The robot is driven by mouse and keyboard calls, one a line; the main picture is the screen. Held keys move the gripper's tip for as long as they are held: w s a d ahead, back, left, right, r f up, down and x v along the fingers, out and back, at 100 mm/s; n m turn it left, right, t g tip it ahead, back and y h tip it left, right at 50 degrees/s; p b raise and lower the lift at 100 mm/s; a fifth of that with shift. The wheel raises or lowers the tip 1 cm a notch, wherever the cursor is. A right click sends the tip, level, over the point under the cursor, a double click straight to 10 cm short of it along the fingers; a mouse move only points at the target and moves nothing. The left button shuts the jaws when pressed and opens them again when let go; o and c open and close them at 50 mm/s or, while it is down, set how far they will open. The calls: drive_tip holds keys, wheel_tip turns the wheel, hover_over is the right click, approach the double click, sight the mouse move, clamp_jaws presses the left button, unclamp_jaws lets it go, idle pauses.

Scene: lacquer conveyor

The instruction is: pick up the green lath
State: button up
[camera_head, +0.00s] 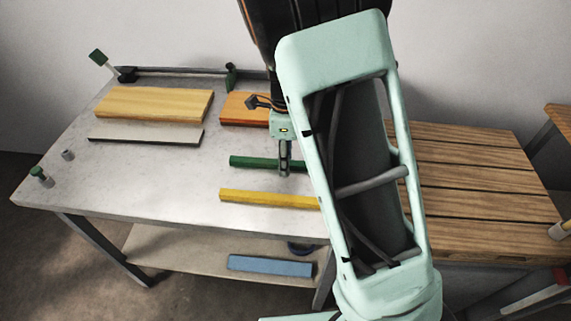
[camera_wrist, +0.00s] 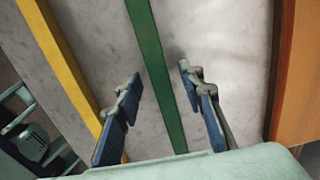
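The green lath (camera_head: 266,162) lies flat on the pale grey table, running left to right. Its right part is hidden behind my gripper and arm in the head view. My gripper (camera_head: 284,170) points down at the lath. In the wrist view the green lath (camera_wrist: 157,70) passes between the two blue-padded fingers of my gripper (camera_wrist: 160,83). The fingers are apart, with a gap on each side of the lath, and hold nothing. I cannot tell the exact height of the fingertips over the table.
A yellow lath (camera_head: 262,198) lies parallel in front; an orange board (camera_head: 237,109) lies behind. A wide yellow board (camera_head: 155,104) and a thin grey board (camera_head: 145,136) are at left. A blue block (camera_head: 270,265) is on the lower shelf. The table's (camera_head: 130,190) front left is mostly clear.

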clamp_jaws()
drive_tip(key=shift+r, duration=0.1)
